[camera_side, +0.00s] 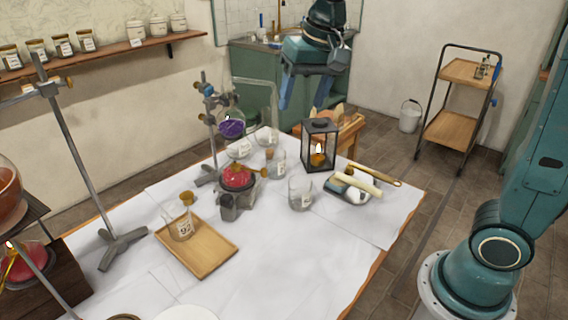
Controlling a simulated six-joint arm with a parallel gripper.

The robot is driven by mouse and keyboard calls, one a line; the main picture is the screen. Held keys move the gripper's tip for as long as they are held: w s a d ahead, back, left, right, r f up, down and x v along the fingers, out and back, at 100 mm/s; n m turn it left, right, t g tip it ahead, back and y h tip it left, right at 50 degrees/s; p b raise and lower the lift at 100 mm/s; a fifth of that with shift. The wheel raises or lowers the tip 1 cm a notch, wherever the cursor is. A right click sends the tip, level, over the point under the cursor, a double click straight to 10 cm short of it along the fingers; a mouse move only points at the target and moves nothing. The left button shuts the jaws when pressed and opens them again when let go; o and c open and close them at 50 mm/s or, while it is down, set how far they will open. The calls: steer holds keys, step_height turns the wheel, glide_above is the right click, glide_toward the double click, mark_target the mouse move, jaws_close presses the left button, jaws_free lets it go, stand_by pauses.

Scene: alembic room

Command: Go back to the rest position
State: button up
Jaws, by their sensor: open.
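My gripper (303,103) hangs at the top middle of the side view, its two blue fingers pointing down and spread apart. Nothing shows between the fingers. It appears well above the far part of the white-covered table (290,275), apart from everything on it. A black lantern (320,146) with a lit flame stands below and slightly right of the fingers in the picture. Part of my arm is outside the picture at the top.
A wooden tray (215,264) holds a labelled beaker (181,224). Metal stands (82,165) rise at left. The table's front middle is clear.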

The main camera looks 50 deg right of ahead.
steer(key=s+d+f+n+t, duration=0.1)
steer(key=s+f+n, duration=0.1)
steer(key=s, duration=0.8)
steer(key=s+f+n+t, duration=0.1)
steer(key=s+f+n, duration=0.1)
steer(key=s, duration=0.8)
steer(key=shift+d+f+n, duration=0.15)
steer(key=shift+d+n, duration=0.2)
steer(key=shift+n, duration=0.15)
